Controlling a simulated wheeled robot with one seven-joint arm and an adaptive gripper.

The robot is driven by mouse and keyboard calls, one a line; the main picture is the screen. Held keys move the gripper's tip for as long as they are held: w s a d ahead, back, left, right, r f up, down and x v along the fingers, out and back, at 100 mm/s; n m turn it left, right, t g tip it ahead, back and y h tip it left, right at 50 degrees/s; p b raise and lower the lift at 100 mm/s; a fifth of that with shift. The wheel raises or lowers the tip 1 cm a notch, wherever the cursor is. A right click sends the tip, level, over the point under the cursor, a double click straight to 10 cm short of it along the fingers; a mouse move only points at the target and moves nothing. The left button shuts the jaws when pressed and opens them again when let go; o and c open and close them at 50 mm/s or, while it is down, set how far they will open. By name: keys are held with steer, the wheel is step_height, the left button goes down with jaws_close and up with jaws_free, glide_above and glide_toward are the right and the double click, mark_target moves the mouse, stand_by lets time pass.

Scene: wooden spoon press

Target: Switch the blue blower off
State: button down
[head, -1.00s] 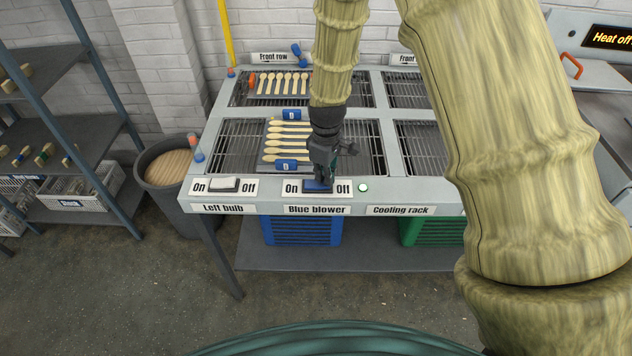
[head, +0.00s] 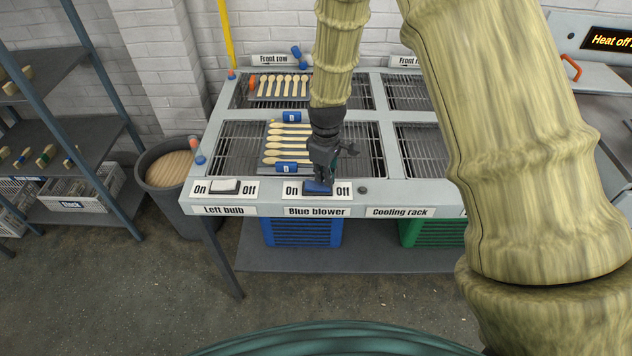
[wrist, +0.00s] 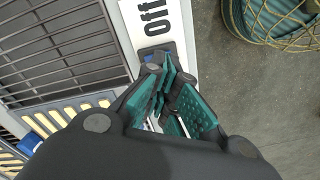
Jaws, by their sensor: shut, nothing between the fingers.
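The blue blower's rocker switch (head: 316,189) sits on a white plate between "On" and "Off", on the table's front edge. A small round lamp (head: 362,190) right of the plate is dark. The blue blower (head: 302,232) is under the table below its label. My gripper (head: 322,182) is shut and empty, pointing down at the "Off" side of the rocker and hiding part of it.
The left bulb switch (head: 225,187) is to the left on the same edge. Wooden spoons (head: 287,143) lie on the rack (head: 232,150) behind my gripper. A green unit (head: 430,232) is under the table at right. A bin (head: 172,170) stands at the table's left.

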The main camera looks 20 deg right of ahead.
steer(key=shift+r+p, duration=2)
steer(key=shift+r, duration=0.8)
